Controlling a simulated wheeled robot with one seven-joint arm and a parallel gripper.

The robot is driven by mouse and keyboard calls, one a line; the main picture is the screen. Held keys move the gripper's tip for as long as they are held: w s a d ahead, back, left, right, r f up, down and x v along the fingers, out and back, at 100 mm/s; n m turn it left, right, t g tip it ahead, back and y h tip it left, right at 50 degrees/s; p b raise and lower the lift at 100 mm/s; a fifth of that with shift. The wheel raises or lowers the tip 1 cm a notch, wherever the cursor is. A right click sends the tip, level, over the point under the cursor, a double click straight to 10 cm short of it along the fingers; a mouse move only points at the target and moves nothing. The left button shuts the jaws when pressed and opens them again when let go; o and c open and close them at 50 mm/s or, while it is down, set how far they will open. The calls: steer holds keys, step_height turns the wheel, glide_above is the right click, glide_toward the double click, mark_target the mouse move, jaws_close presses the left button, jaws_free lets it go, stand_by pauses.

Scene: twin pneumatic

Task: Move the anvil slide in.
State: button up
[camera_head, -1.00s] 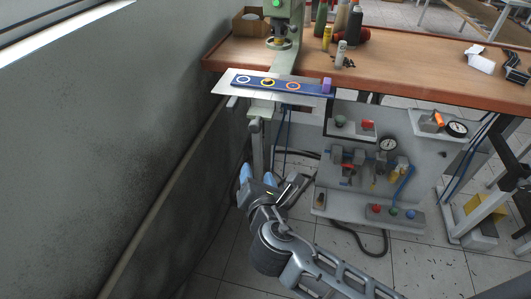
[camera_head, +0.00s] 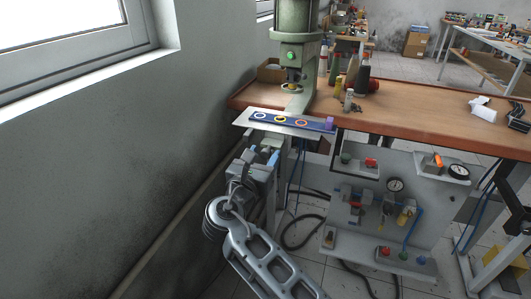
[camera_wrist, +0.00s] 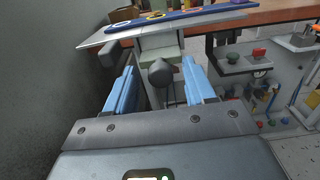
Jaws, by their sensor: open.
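The slide assembly juts out from the table's front edge below the press. Its pale plate (camera_head: 243,118) carries a blue strip (camera_head: 268,120) with white, yellow and orange rings and a purple block (camera_head: 330,124) at the right end. Under the plate, the wrist view shows a pale green block (camera_wrist: 160,45) with a dark rounded knob (camera_wrist: 161,73) on its front. My gripper (camera_head: 266,153) is just below and in front of the plate. In the wrist view its blue fingers (camera_wrist: 160,80) are apart, one on each side of the knob, with visible gaps. I cannot tell the exact depth.
The green press (camera_head: 298,50) stands on the wooden table (camera_head: 410,105). A grey wall (camera_head: 90,170) is close on the left. A pneumatic panel (camera_head: 385,205) with gauges and buttons hangs to the right. Bottles (camera_head: 349,98) stand right of the press.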

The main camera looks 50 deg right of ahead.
steer(key=shift+x, duration=0.9)
steer(key=shift+c, duration=0.3)
jaws_close()
